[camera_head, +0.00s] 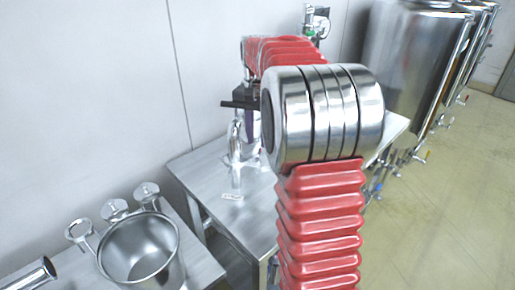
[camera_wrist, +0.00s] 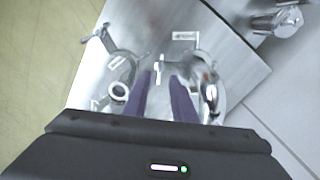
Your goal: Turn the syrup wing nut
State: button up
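My gripper (camera_wrist: 162,76) points down over the steel table. Its two purple fingers stand apart with a gap between the tips, so it is open. Polished steel pipe fittings lie under and beside the fingers. A small pale upright piece (camera_wrist: 159,69) shows between the fingertips. It may be the syrup wing nut, but I cannot tell, nor whether the fingers touch it. A clamp-like fitting (camera_wrist: 118,91) lies to the left and a rounded steel fitting (camera_wrist: 209,90) to the right. In the head view my gripper (camera_head: 249,128) is partly hidden by my arm, above the shiny fittings (camera_head: 235,150).
The steel table (camera_head: 188,166) stands against a white wall, with a small label (camera_head: 232,197) on it. An open steel pot (camera_head: 140,250) and several fittings (camera_head: 115,209) stand on a nearer bench. Large steel tanks (camera_head: 410,60) stand at right.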

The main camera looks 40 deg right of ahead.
aim_at(257, 152)
jog(key=shift+f, duration=2.35)
jog(key=shift+c, duration=0.5)
grip_shut()
